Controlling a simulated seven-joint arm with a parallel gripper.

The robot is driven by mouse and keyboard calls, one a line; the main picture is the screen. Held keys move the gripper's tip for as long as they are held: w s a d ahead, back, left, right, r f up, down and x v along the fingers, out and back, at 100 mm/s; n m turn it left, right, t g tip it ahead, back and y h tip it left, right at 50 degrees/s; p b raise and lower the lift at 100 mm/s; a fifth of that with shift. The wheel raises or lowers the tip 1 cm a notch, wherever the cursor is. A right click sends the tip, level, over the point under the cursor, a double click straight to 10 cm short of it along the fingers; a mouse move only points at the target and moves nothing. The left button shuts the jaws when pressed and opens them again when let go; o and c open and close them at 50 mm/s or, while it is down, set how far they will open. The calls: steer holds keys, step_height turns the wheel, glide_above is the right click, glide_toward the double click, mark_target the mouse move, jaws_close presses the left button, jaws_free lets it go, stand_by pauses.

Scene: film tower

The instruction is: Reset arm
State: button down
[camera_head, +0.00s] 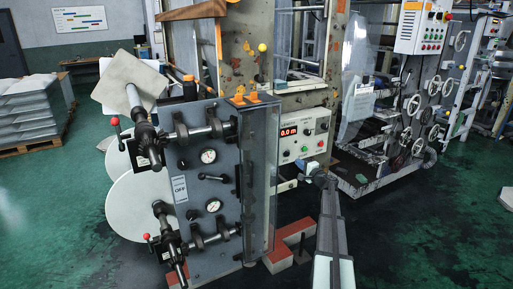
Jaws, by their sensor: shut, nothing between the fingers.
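My arm (330,230) reaches up from the bottom edge, right of the middle, into the scene. My gripper (310,168) is at its far end, small in the picture, in front of the grey control panel (305,136) with a red display and several buttons. It is shut with nothing held. I cannot tell whether it touches the panel's lower edge or only overlaps it in view.
Left of my arm stands a grey machine (208,180) with rollers, gauges, red-knobbed levers and a clear side cover (263,180). A red-brown base part (290,243) lies low beside my arm. A white switch box (422,28) is at upper right. Green floor (420,225) is open at right.

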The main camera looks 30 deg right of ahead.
steer(key=s+a+f+n+g+y, duration=0.1)
steer(key=s+a+f+n+g, duration=0.55)
steer(key=s+a+f, duration=0.85)
steer(key=s+a+f+n+g+y, duration=0.25)
steer(key=s+a+f+g, duration=0.85)
steer(key=f, duration=0.6)
steer(key=s+a+f+n+g+h, duration=0.1)
steer(key=s+a+f+n+g, duration=0.1)
steer(key=s+a, duration=0.7)
steer(key=s+a+f+n+g+h, duration=0.1)
steer(key=s+a+f+n+g, duration=0.2)
steer(key=s+a+f, duration=0.4)
steer(key=s+a+f+n+g+h, duration=0.1)
steer(key=s+a+f+n, duration=0.3)
steer(key=s+a, duration=0.9)
steer(key=s+f+g, duration=0.1)
steer(key=s, duration=0.3)
steer(key=shift+s+a+f, duration=0.2)
steer(key=shift+s+f, duration=0.05)
steer(key=shift+s, duration=0.05)
steer(key=shift+h, duration=0.25)
